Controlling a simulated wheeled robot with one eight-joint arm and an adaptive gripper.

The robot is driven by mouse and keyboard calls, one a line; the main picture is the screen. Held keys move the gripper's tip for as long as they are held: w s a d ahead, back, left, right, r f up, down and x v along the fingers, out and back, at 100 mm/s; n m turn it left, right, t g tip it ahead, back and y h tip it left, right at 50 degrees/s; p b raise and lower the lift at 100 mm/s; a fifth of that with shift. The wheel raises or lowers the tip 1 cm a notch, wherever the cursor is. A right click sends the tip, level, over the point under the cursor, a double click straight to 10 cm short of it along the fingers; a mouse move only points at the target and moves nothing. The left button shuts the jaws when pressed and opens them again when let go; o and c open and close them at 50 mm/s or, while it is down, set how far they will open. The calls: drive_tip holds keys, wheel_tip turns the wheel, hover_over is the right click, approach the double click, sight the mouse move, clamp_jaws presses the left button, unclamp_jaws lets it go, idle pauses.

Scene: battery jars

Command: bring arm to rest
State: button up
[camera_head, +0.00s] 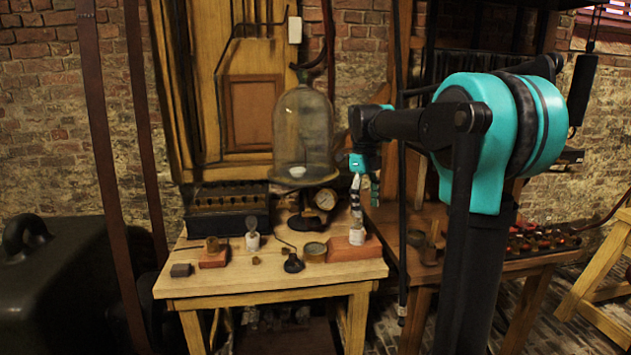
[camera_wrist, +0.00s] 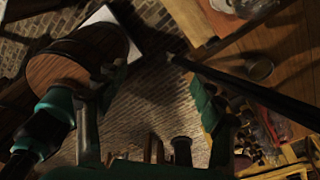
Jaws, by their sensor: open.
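My gripper (camera_head: 364,190) points down in the head view, just above the right end of the wooden table (camera_head: 270,285). Its fingers are apart, and I see nothing held between them. In the wrist view its two fingers stand wide apart at left and right, with brick floor between them. Below it in the head view, a small white jar (camera_head: 357,236) stands at the reddish block (camera_head: 340,250). Another white jar (camera_head: 253,241) with a dark round top stands farther left. The gripper's tips partly overlap the right jar's top, so I cannot tell whether they touch.
A glass bell jar (camera_head: 303,135) on a stand, a round gauge (camera_head: 325,199) and a dark slotted box (camera_head: 228,208) stand at the table's back. A second table (camera_head: 520,264) with small parts is at right. A dark case (camera_head: 60,290) stands at left.

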drive_tip(key=s+d+f+n+t, duration=0.2)
drive_tip(key=s+f+n, duration=1)
drive_tip(key=n, duration=0.1)
drive_tip(key=s+d+f+n+t, duration=0.2)
drive_tip(key=s+f+n+t, duration=0.1)
drive_tip(key=s+f+n, duration=0.9)
drive_tip(key=shift+s+d+f+n+y, duration=0.25)
drive_tip(key=shift+n+y, duration=0.15)
drive_tip(key=shift+n, duration=0.5)
